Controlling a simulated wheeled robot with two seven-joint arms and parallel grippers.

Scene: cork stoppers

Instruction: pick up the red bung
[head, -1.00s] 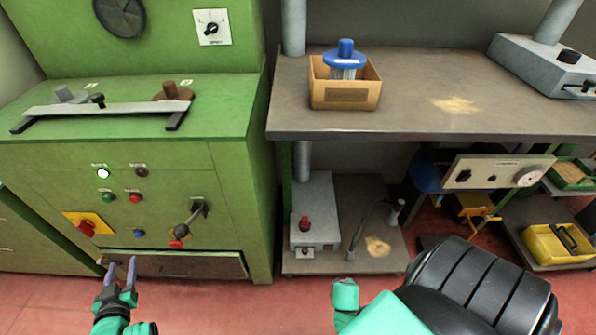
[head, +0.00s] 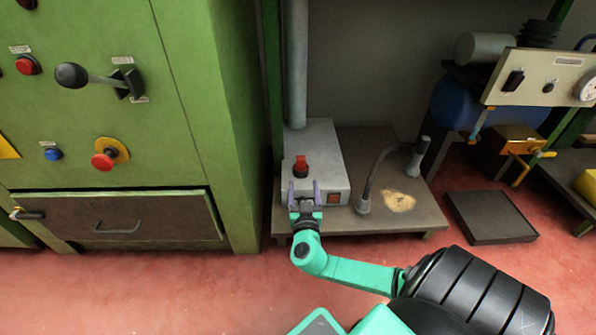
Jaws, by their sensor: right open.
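The red bung (head: 301,165) stands upright on top of a grey metal box (head: 327,160) on the low shelf, in the middle of the head view. My right gripper (head: 304,187) is open and empty. Its two purple fingers point away from me, one on each side in the picture, a little below the bung. The gripper appears nearer to me than the bung and in front of the box's front face; the bung is not between the fingers. My left gripper is not in view.
The green cabinet (head: 230,130) with knobs and a drawer stands close on the left. A bent lamp-like stand (head: 369,185) is on the low shelf (head: 420,210) right of the box. A grey post (head: 297,65) rises behind the box. A dark flat slab (head: 491,217) lies on the floor at right.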

